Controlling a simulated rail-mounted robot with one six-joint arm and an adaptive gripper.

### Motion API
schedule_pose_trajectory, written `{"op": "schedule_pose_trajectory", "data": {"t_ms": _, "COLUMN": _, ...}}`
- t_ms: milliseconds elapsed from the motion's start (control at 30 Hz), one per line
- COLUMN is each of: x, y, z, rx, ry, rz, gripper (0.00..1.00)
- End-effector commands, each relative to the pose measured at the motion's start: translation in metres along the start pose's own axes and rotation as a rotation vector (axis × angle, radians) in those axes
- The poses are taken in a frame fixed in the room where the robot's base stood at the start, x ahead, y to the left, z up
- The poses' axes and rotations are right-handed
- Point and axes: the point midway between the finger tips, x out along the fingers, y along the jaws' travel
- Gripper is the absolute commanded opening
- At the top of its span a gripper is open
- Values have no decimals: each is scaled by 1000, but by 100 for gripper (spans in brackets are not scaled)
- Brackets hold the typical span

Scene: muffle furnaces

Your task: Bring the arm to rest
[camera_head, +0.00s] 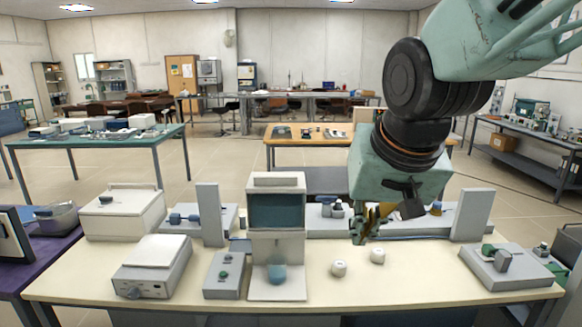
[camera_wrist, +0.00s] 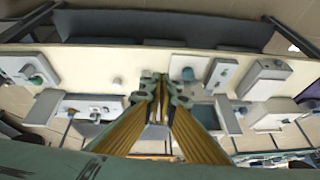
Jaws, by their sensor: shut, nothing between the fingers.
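My gripper (camera_head: 359,239) hangs from the green arm, pointing down above the right half of the cream bench (camera_head: 420,275). Its fingers are shut with nothing visible between them. The wrist view shows the same gripper (camera_wrist: 157,80) with its fingertips together over the bench. In the head view, two small white round pieces (camera_head: 339,268) and (camera_head: 377,256) lie on the bench just below and beside the fingertips. The gripper appears apart from them. No muffle furnace can be made out with certainty.
A screened device with a blue-tinted vessel (camera_head: 277,271) stands left of my gripper. A grey hotplate-like box (camera_head: 152,265) and a white box (camera_head: 124,211) are farther left. A grey device (camera_head: 505,266) and an upright grey post (camera_head: 472,215) stand right. Bare bench lies between.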

Motion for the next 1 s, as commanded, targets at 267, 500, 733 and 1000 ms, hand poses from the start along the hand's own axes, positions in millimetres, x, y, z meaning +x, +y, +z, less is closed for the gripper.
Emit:
{"op": "schedule_pose_trajectory", "data": {"t_ms": 267, "x": -36, "y": 29, "z": 44, "rx": -15, "ry": -29, "rz": 22, "gripper": 0}}
{"op": "schedule_pose_trajectory", "data": {"t_ms": 500, "x": -63, "y": 50, "z": 85, "rx": -32, "ry": -58, "rz": 37, "gripper": 0}}
{"op": "schedule_pose_trajectory", "data": {"t_ms": 733, "x": -86, "y": 66, "z": 127, "rx": -47, "ry": -86, "rz": 47, "gripper": 0}}
{"op": "schedule_pose_trajectory", "data": {"t_ms": 1000, "x": -109, "y": 80, "z": 177, "rx": -65, "ry": -119, "rz": 54, "gripper": 0}}
